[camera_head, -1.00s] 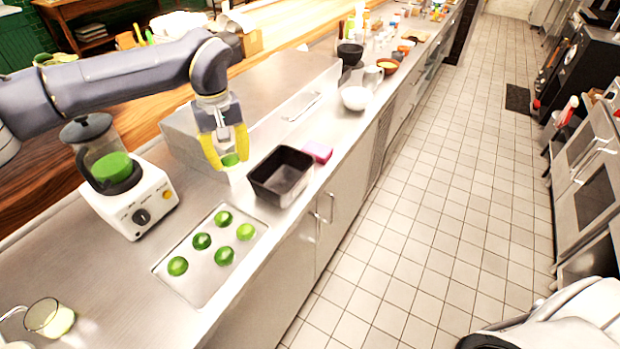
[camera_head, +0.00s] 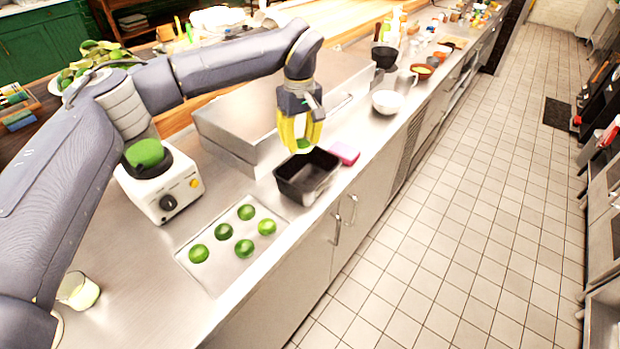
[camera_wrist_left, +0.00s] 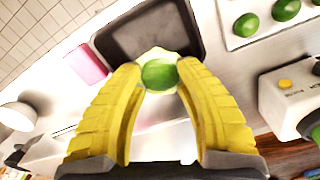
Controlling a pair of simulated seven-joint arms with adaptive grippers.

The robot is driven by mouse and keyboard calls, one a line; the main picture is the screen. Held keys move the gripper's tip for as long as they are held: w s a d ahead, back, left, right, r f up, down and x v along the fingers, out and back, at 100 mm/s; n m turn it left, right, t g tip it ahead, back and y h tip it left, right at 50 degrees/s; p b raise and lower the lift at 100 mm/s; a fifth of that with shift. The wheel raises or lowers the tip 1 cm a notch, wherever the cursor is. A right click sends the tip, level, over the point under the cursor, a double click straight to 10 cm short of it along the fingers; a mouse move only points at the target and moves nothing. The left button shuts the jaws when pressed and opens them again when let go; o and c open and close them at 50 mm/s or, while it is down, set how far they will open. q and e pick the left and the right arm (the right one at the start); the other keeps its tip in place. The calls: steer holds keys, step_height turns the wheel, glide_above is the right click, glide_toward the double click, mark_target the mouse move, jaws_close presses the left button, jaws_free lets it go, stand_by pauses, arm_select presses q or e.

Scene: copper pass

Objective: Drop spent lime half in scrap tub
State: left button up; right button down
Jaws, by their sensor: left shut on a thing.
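My left gripper (camera_head: 302,146) is shut on a green lime half (camera_head: 305,143), held between its yellow fingertips. In the head view the lime half is above the back part of the black scrap tub (camera_head: 292,191), apart from its floor. In the left wrist view the lime half (camera_wrist_left: 160,74) shows between the fingers (camera_wrist_left: 160,84), with the dark tub (camera_wrist_left: 148,32) just beyond it. The fingers partly hide the tub's back rim in the head view. My right gripper is not in view.
A steel tray (camera_head: 218,267) with several whole limes lies left of the tub. A pink sponge (camera_head: 345,152) is right of it, and a white bowl (camera_head: 386,103) farther along. A raised steel box (camera_head: 228,138) stands behind. A white appliance (camera_head: 160,196) is at left.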

arm_select(q)
steer(key=shift+f, duration=1.35)
steer(key=o, duration=0.8)
step_height(320, 180, up, 12)
